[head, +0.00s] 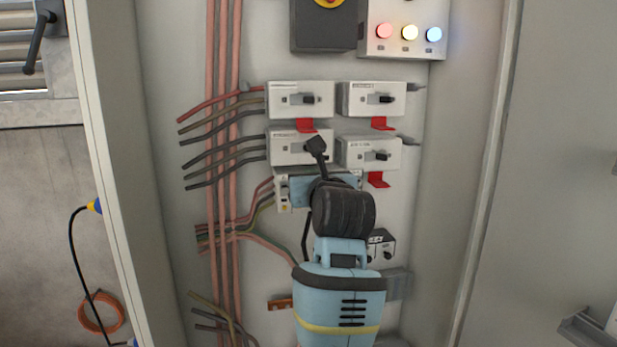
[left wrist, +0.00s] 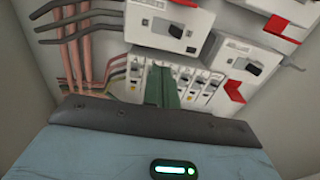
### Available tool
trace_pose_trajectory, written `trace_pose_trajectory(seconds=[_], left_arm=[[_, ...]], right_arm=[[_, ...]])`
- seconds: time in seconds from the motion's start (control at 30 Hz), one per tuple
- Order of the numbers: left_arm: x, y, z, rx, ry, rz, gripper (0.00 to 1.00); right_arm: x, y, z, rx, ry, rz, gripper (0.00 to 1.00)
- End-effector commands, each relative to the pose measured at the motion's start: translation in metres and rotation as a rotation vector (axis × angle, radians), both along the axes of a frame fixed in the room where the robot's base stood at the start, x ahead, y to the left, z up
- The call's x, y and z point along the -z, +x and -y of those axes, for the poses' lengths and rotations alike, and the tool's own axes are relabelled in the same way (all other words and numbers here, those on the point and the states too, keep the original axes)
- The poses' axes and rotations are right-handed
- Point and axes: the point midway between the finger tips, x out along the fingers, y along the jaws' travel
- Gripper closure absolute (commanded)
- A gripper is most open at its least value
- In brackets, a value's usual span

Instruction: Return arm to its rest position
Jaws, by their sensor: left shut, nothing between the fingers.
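My left arm rises from the bottom centre of the head view in front of the open cabinet's back panel. Its left gripper (head: 316,148) is shut and empty, its dark tip overlapping the lower-left switch box (head: 283,149). I cannot tell from this view whether they touch. In the left wrist view the shut fingers (left wrist: 161,86) point at a row of small breakers (left wrist: 206,84), below a white switch box with a black handle (left wrist: 160,28). My arm hides part of the breaker row and the panel below it. My right gripper is not in view.
Upper-left (head: 300,100), upper-right (head: 372,98) and lower-right (head: 368,152) switch boxes with red tabs surround the hand. Cables (head: 222,130) run down on the left. Cabinet side walls (head: 108,180) flank the panel. A lit indicator box (head: 405,30) is above.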

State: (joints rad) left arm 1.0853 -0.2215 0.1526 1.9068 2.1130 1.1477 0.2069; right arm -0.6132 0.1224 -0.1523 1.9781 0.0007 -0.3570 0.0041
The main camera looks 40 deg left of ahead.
Motion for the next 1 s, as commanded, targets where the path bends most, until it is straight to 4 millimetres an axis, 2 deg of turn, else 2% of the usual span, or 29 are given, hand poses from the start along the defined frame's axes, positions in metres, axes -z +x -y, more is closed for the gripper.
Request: trace_pose_trajectory(seconds=[0.37, 0.53, 0.67, 0.77, 0.87, 1.0], left_arm=[[0.001, 0.000, 0.000, -0.002, 0.003, -0.002, 1.00], [0.021, -0.008, -0.008, -0.066, 0.122, -0.062, 1.00], [0.051, -0.023, -0.013, -0.158, 0.357, -0.175, 1.00], [0.073, -0.034, -0.008, -0.208, 0.581, -0.279, 1.00], [0.097, -0.042, 0.005, -0.227, 0.816, -0.385, 1.00], [0.137, -0.052, 0.033, -0.203, 1.151, -0.537, 1.00]], right_arm=[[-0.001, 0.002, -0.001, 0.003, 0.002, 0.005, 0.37], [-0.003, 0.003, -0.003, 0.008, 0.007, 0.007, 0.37], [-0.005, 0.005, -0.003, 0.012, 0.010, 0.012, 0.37], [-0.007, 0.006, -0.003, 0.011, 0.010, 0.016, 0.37], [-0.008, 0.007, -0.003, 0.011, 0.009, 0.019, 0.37], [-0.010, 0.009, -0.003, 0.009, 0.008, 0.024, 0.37]])
